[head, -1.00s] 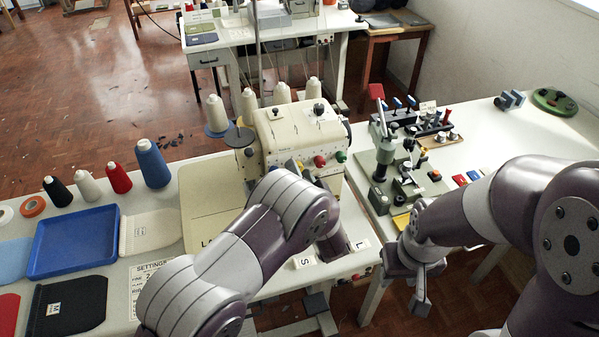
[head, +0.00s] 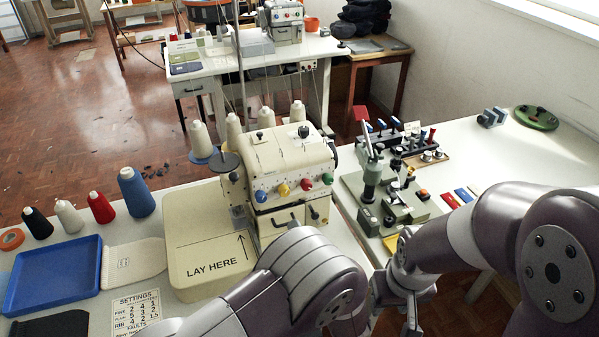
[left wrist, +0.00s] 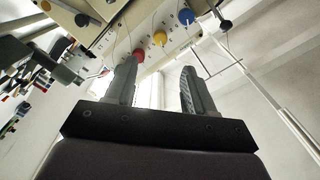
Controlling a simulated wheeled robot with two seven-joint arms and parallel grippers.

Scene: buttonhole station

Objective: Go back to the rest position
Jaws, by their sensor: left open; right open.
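My left gripper shows in the left wrist view (left wrist: 158,95), its two grey fingers apart with nothing between them. In that view the front of the cream sewing machine with its coloured dials is above and beyond the fingertips. In the head view my left arm bends in front of the cream machine (head: 285,165), and its gripper is out of the picture below. My right gripper (head: 400,310) hangs pointing down near the front edge of the right table, below the green buttonhole device (head: 400,205). It appears empty, its fingertips partly cut off by the lower edge.
On the left table are a blue tray (head: 52,275), a cream knit piece (head: 133,262), a settings card (head: 137,312), several thread cones and the LAY HERE plate (head: 210,262). A gap separates it from the right table (head: 480,150). A second bench stands behind.

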